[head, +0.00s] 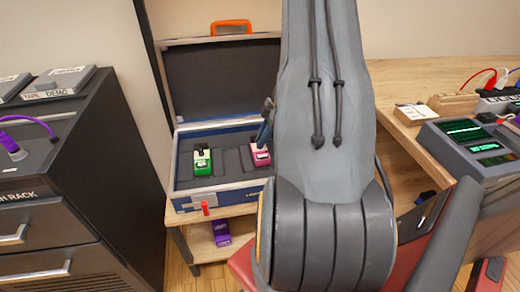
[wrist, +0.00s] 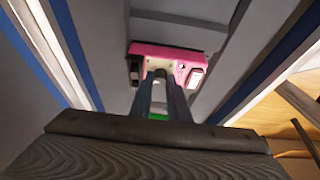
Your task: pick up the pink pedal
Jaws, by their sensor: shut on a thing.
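The pink pedal (head: 261,156) sits in the right part of the open case, in a dark foam compartment. In the wrist view the pink pedal (wrist: 183,57) is just beyond my fingertips, with a white part and a dark knob on its top. My gripper (wrist: 160,76) has its two fingers close together at the pedal's near middle, shut on it. In the head view my gripper (head: 266,124) is mostly hidden by my arm, above the pedal. I cannot tell whether the pedal is clear of the foam.
The case (head: 181,157) has a raised lid behind and blue sides. A green pedal (head: 202,163) sits in its left compartment. A purple pedal (head: 221,233) is on the shelf below. A black rack (head: 60,195) stands left; a wooden desk (head: 398,130) with devices is right.

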